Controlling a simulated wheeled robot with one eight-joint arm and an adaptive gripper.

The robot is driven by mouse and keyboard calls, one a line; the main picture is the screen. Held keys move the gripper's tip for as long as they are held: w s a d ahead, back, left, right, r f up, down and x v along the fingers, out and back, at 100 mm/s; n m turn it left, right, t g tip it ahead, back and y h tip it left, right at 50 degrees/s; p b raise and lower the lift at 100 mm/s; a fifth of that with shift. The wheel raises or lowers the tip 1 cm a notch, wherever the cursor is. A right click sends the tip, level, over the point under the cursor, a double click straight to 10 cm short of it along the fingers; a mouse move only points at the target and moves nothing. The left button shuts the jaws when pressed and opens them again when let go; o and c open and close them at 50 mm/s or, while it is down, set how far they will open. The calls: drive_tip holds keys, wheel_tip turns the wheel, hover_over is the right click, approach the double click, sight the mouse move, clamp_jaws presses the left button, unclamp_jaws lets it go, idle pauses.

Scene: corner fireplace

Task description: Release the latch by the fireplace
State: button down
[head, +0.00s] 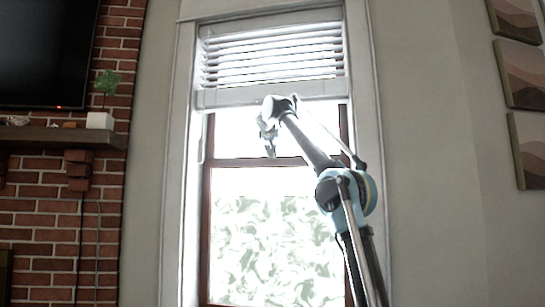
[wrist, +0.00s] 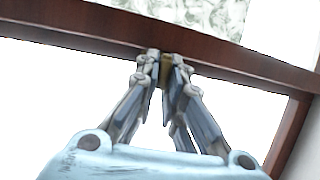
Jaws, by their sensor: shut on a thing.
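The window latch (wrist: 166,66) is a small brass-coloured piece on the dark wood rail of the window, seen in the wrist view. My gripper (wrist: 165,60) has its two fingertips closed on it from both sides, and they hide most of it. In the head view my gripper (head: 269,153) reaches down to the middle rail (head: 235,162) of the window beside the fireplace. The latch cannot be made out there.
White blinds (head: 272,60) hang raised over the upper window, close above my arm. The brick fireplace (head: 55,225) with its mantel (head: 60,138) and a potted plant (head: 100,120) stands at left. Pictures (head: 525,75) hang on the right wall.

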drive_tip(key=shift+a+m+h, duration=0.25)
drive_tip(key=shift+m+h, duration=0.25)
drive_tip(key=shift+h, duration=0.1)
drive_tip(key=shift+m+h, duration=0.3)
drive_tip(key=c, duration=2)
unclamp_jaws()
drive_tip(key=shift+o, duration=0.2)
drive_tip(key=v, duration=1.1)
drive_tip(key=shift+s+r, duration=0.2)
drive_tip(key=shift+s, duration=0.1)
drive_tip(key=shift+a, duration=0.1)
